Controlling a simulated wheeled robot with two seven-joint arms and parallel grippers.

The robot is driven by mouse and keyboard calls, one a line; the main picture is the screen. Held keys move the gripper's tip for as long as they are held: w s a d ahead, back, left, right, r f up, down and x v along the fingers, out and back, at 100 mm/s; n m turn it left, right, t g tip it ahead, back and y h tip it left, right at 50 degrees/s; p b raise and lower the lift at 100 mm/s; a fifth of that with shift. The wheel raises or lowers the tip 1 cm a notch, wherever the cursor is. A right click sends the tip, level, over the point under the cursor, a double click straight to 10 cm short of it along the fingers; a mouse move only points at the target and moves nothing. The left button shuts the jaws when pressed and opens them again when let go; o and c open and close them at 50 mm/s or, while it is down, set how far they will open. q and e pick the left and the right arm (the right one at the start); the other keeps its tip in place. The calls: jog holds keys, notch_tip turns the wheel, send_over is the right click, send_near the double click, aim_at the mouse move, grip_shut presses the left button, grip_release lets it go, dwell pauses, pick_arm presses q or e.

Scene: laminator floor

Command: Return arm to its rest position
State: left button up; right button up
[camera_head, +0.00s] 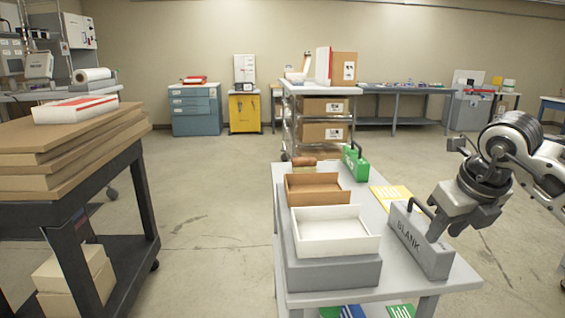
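My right arm comes in from the right edge, and its gripper (437,226) is over the right end of the cart top. The gripper is right beside the black handle of a grey block marked "BLANK" (420,245), which stands upright on the cart. The fingertips are partly hidden behind the block and its handle, so I cannot tell whether they touch or grip it. My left gripper is not in view.
The grey cart (455,284) carries a white tray (335,246) on a grey box, a brown tray (313,197), a green handled block (356,163) and a yellow sheet (391,194). A dark cart (66,219) with stacked boards stands left. Floor between the carts is clear.

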jog(key=s+a+f+n+g+y, duration=0.1)
jog(key=s+a+f+y, duration=0.2)
jog(key=a, duration=0.4)
jog(key=s+a+f+n+g+y, duration=0.1)
jog(key=a+f+y, duration=0.3)
jog(key=a, duration=0.4)
jog(key=s+a+r+m+t+y, duration=0.4)
jog(key=s+a+m+y, duration=0.4)
jog(key=a+y, duration=0.4)
jog(key=w+d+f+m+t+h, duration=0.1)
jog(key=d+f+m+t+h, duration=0.45)
jog(key=m, duration=0.55)
jog(key=w+d+f+m+t+h, duration=0.1)
jog(key=d+f+m+t+h, duration=0.4)
jog(key=m, duration=0.6)
jog(key=s+d+f+m+g+h, duration=0.1)
jog(key=s+f+m+g+h, duration=0.1)
jog(key=f, duration=0.5)
jog(key=s+d+f+m+g+h+p, duration=0.1)
jog(key=s+f+m+g+h, duration=0.2)
jog(key=s+f+m, duration=0.3)
jog(key=s+f+g, duration=0.1)
jog(key=s+f, duration=0.1)
jog(key=s, duration=0.1)
jog(key=shift+s+f+m, duration=0.2)
jog(key=shift+s+m, duration=0.05)
jog(key=shift+m, duration=0.05)
jog(key=shift+d, duration=0.1)
